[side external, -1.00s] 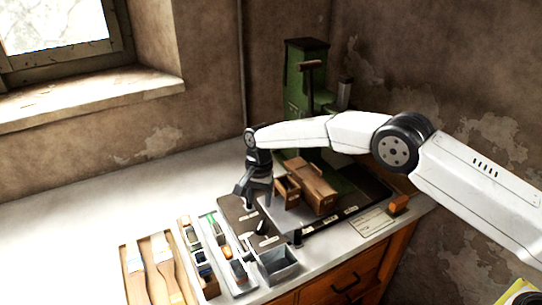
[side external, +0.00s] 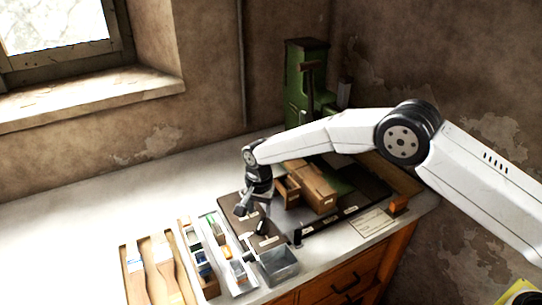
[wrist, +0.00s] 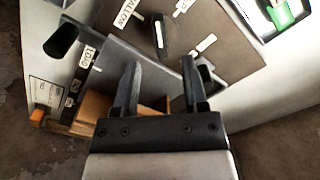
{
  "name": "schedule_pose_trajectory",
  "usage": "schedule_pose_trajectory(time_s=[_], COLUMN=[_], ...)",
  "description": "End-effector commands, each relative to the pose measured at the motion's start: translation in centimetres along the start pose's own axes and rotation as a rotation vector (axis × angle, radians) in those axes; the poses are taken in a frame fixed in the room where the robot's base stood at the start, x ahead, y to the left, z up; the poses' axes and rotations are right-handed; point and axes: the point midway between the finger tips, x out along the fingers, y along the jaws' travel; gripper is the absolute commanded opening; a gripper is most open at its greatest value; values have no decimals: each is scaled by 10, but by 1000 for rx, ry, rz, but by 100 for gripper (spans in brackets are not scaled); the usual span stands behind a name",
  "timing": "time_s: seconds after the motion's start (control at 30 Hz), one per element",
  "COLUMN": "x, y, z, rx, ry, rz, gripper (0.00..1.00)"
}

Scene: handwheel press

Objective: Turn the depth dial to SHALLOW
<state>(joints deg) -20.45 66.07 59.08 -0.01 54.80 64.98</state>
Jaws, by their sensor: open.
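In the wrist view the depth dial (wrist: 160,36) is a black bar knob with a white line, on a brown plate. A label ending in "ALLOW" (wrist: 126,13) lies to its upper left; other white labels lie to its right. I cannot tell which label the dial marks. In the side view the dial (side external: 262,228) is a small dark knob near the plate's front. My gripper (wrist: 161,66) is open, its fingers apart and nothing gripped between them. In the side view my gripper (side external: 251,209) is low over the plate, just behind the dial, and seems apart from it.
A black knob (wrist: 62,40) stands by another label. Wooden boxes (side external: 318,187) stand right of my gripper, with the green press (side external: 297,85) behind. A grey open bin (side external: 277,265) and a tool tray (side external: 205,262) lie in front.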

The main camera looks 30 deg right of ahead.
Motion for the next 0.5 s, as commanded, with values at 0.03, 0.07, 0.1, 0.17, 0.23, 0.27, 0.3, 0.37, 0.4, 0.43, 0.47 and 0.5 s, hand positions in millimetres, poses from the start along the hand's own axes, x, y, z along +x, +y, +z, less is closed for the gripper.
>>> schedule_pose_trajectory(time_s=[0.03,0.07,0.1,0.17,0.23,0.27,0.3,0.37,0.4,0.43,0.47,0.5], x=[8,11,16,24,32,36,39,44,47,49,51,52], y=[1,1,0,0,1,1,0,0,0,0,0,0], z=[0,0,0,0,0,0,0,0,0,0,0,0], rx=[0,0,0,0,0,0,0,0,0,-1,-1,0], ry=[-2,-1,-1,-1,-1,-1,-1,-1,-1,-1,0,0], rz=[3,2,1,1,1,1,1,-1,-1,-1,-1,-2], gripper=[56,56,56,56,56,56,56,56,56,56,56,56])
